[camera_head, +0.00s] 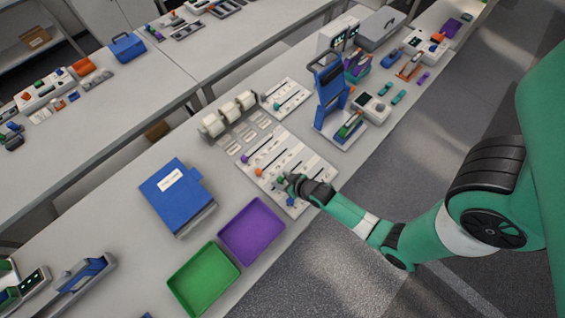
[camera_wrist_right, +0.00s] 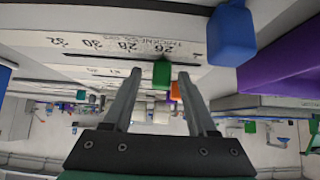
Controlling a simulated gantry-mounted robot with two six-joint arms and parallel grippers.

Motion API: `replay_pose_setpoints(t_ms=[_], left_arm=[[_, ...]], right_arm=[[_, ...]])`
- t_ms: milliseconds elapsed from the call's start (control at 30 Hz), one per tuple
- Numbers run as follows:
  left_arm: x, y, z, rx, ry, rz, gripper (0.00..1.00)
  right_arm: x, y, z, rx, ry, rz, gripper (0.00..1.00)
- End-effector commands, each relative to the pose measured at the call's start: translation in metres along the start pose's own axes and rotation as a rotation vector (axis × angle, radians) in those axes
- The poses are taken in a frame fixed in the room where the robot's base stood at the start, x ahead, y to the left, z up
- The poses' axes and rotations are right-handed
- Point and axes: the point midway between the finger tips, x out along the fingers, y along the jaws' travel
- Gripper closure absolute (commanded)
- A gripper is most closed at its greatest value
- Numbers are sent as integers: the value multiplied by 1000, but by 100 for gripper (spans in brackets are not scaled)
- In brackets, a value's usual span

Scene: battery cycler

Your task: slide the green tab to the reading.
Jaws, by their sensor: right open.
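The slider board (camera_head: 315,166) lies on the bench with several coloured tabs on slots. In the right wrist view the green tab (camera_wrist_right: 161,73) stands on a slot beside a printed thickness scale (camera_wrist_right: 120,45) with numbers including 26, 28, 30 and 32, seen upside down. My right gripper (camera_wrist_right: 160,75) is open, its fingertips on either side of the green tab with a visible gap at each side. In the head view my right gripper (camera_head: 286,183) is over the board's near left part and hides much of the tab. My left gripper is not in view.
A blue tab (camera_wrist_right: 231,36) stands close by the right finger, and an orange tab (camera_wrist_right: 176,91) is beyond the green one. A purple tray (camera_head: 252,231), green tray (camera_head: 203,280) and blue binder (camera_head: 175,195) lie left of the board. A blue stand (camera_head: 330,90) rises behind it.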

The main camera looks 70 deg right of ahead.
Motion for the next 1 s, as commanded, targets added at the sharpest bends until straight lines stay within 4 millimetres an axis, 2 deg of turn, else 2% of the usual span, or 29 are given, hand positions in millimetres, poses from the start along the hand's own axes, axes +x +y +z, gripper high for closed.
replay_pose_setpoints(t_ms=[233, 333, 467, 733, 833, 1000], left_arm=[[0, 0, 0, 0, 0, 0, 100], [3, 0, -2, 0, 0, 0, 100], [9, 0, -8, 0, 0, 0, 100], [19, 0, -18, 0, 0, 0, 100], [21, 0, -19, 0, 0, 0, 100], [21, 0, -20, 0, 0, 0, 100]], right_arm=[[-1, 0, 0, 0, 0, 0, 43], [-8, 0, -1, 0, 0, 0, 43], [-32, 0, -1, 0, -1, 0, 43], [-95, 0, -1, 1, 0, -1, 43], [-109, 0, 0, 0, -1, -1, 43], [-117, 0, 0, 0, 0, 0, 43]])
